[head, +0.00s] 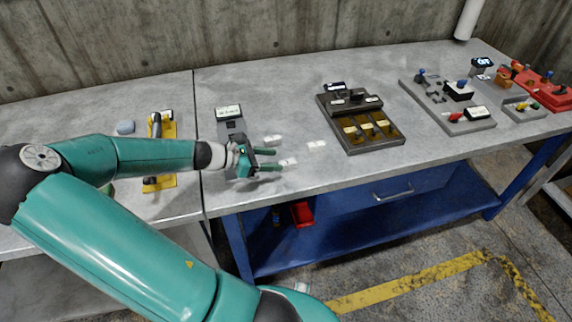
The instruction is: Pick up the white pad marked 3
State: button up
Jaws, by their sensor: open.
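Several small white pads lie on the grey worktop. One white pad (288,161) is just beyond my fingertips, another (271,139) is behind the upper finger, and a third (317,144) is farther right. The markings are too small to read, so I cannot tell which is marked 3. My gripper (279,160) is open, its two teal fingers pointing right, with nothing visibly held. I cannot tell its height above the worktop.
A grey device with a label (229,112) stands behind my gripper. A dark tray with yellow parts (372,148) is to the right. A yellow plate with a black handle (166,179) is left. A grey board with parts (410,92) is farther right.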

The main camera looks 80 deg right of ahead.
aim_at(291, 160)
jog(key=shift+x, duration=3.35)
jog(key=shift+w, duration=0.1)
grip_shut()
